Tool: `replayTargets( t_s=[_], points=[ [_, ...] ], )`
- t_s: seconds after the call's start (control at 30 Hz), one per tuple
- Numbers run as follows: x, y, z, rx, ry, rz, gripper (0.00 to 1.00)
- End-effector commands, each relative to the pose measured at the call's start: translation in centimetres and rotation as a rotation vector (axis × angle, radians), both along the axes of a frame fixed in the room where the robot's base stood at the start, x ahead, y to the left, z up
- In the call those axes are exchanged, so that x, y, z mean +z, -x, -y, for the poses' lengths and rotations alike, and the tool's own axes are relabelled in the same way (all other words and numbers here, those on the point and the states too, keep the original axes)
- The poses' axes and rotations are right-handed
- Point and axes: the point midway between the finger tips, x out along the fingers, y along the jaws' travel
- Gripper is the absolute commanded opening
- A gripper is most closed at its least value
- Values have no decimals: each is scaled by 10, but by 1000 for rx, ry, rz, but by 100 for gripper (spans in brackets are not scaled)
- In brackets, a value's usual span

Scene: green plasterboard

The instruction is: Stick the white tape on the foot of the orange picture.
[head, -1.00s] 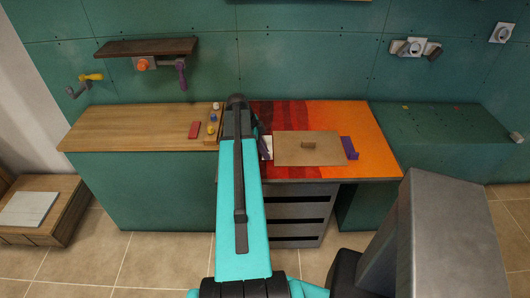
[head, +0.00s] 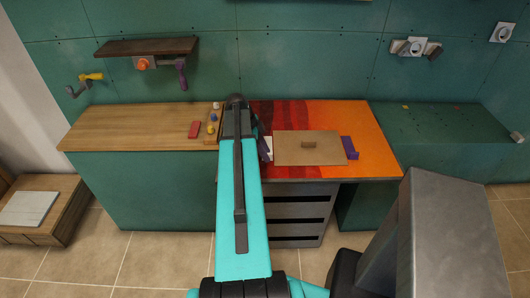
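My turquoise arm reaches up the middle of the head view and hides part of the worktop. Only a small dark part of what looks like my gripper (head: 264,149) shows beside the arm, at the left part of the orange and red top; its fingers cannot be made out. A small white patch (head: 269,142) shows right beside it, possibly the white tape, mostly hidden. I cannot tell whether it is held. No orange picture is clearly identifiable; the edge of something framed (head: 300,1) is cut off at the top of the view.
A brown board with a small block (head: 290,155) lies on the orange and red top (head: 365,125), a purple piece (head: 350,147) beside it. A red block (head: 194,129) and a narrow tray of small items (head: 207,140) lie on the wooden counter (head: 125,125). Its left part is clear.

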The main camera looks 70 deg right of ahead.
Motion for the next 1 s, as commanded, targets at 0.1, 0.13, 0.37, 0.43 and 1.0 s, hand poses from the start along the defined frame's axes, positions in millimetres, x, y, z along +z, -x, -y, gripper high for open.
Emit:
replayTargets(
  t_s=[0.1, 0.13, 0.37, 0.43, 1.0],
  points=[
    [3, -2, 0, 0, 1, 0, 30],
    [4, -2, 0, 0, 1, 0, 30],
    [21, -9, -3, 1, 2, 1, 30],
    [29, -12, -4, 1, 2, 1, 30],
    [89, -36, -12, 1, 2, 1, 30]
  ],
)
